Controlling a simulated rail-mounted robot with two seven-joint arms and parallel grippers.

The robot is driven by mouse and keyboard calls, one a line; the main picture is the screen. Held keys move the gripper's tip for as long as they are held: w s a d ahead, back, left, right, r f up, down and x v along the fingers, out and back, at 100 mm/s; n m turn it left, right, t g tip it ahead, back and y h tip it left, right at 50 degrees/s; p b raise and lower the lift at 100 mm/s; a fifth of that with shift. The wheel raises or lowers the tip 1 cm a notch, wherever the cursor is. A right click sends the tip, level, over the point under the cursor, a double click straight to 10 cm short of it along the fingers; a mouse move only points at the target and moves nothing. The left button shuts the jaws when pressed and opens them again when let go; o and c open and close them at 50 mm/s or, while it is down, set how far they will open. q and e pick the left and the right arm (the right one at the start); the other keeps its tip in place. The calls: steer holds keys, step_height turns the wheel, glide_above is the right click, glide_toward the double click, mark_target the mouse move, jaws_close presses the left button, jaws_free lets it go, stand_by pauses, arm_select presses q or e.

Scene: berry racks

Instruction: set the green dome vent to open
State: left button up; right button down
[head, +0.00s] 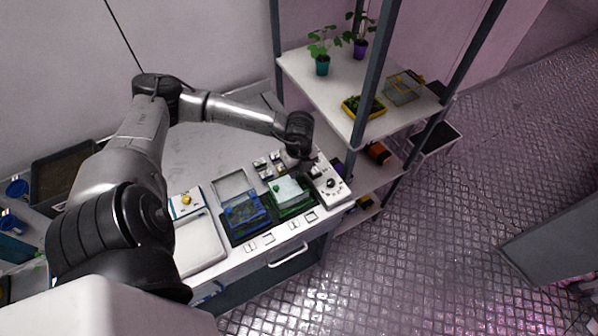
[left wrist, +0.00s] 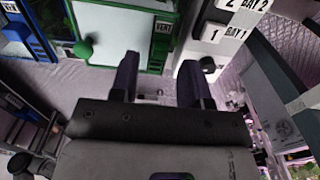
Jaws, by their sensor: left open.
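The green dome (head: 290,192) sits on the bench between the blue dome (head: 245,213) and a white dial panel (head: 331,186). I cannot tell the vent's setting. My left gripper (left wrist: 160,82) is open and empty, with its two dark fingers just off the green unit's edge. In the head view it is mostly hidden by the wrist beside the green dome. My right gripper is not in view.
White panel labels BAY 1 (left wrist: 236,33) and BAY 2 are right of the green unit in the wrist view. A metal rack (head: 366,95) with potted plants (head: 322,63) and a yellow tray (head: 362,105) stands close beyond the bench.

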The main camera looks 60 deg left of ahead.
mark_target(299, 175)
arm_select(q)
step_height(299, 175, up, 11)
steer(key=shift+r, duration=0.15)
stand_by(0.7)
